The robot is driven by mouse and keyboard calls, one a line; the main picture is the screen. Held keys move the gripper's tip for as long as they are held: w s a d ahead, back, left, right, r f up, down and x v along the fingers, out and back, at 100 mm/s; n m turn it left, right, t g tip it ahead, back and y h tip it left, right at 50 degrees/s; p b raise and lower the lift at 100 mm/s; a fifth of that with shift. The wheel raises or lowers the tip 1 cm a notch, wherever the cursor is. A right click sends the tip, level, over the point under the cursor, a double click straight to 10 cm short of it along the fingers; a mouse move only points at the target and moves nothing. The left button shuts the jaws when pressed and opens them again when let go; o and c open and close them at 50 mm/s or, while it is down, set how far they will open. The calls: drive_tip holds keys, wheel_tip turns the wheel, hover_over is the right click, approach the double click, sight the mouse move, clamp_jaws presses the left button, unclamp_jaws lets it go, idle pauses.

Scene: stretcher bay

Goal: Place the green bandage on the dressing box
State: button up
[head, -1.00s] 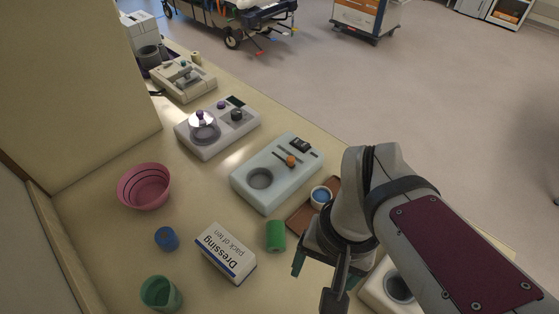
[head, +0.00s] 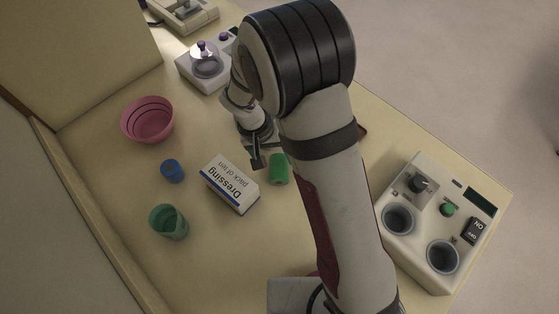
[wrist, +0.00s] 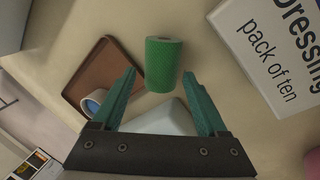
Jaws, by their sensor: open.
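The green bandage (head: 279,169) is a small textured roll on the bench, close to the right end of the dressing box. The dressing box (head: 230,183) is white with a blue edge and reads "Dressing pack of ten"; nothing lies on its visible top. My gripper (head: 257,157) is open and empty, left of the bandage in the head view and partly hidden by my arm. In the wrist view, the bandage (wrist: 162,64) shows beyond and between the two green fingertips of my gripper (wrist: 158,74). The box (wrist: 280,50) is at the upper right there.
A blue roll (head: 172,171), a green cup (head: 168,222) and a pink bowl (head: 148,119) stand left of the box. A brown tray (wrist: 104,66) with a blue-topped round item (wrist: 94,101) lies beside the bandage. A device with two wells (head: 441,222) stands at right.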

sight(277, 162)
drive_tip(key=x, duration=0.3)
drive_tip(key=shift+w+f, duration=0.2)
drive_tip(key=shift+f, duration=0.05)
clamp_jaws()
